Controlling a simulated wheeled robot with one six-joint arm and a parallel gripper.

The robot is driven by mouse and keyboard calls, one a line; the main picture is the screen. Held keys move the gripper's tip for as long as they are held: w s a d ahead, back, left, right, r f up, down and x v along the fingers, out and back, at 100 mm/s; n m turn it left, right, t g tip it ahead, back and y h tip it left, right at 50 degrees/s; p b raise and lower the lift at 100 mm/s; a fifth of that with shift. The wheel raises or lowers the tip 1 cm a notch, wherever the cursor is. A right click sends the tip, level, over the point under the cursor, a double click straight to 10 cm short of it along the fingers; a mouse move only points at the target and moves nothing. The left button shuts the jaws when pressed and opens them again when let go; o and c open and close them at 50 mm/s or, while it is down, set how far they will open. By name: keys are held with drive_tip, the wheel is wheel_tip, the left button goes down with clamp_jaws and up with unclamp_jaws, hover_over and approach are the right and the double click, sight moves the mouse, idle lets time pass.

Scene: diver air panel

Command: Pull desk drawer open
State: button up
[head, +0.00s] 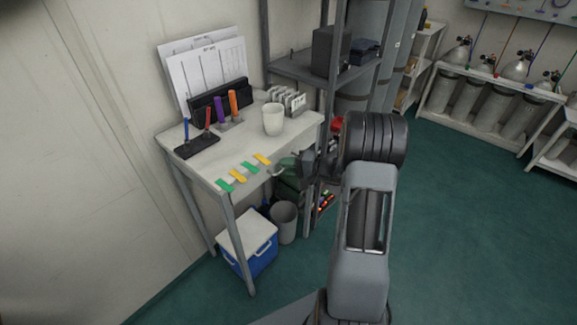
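The white desk (210,160) stands against the wall at the left in the head view. Its front side faces my arm. The desk drawer cannot be made out clearly; the area under the desktop's front edge is partly hidden behind my gripper. My gripper (292,168) is at the desk's front edge, towards its right end. It is small and dark here, and its fingertips are hard to separate from the background. I cannot tell whether it touches a handle or whether its fingers are open.
Green and yellow tags (238,175) lie along the desk's front edge. A blue cooler (249,246) and a grey bin (285,222) sit below. A metal shelf (290,66) stands right; the green floor is open at right.

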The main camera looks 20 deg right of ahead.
drive_tip(key=shift+c, duration=0.2)
clamp_jaws()
drive_tip(key=shift+s+d, duration=0.1)
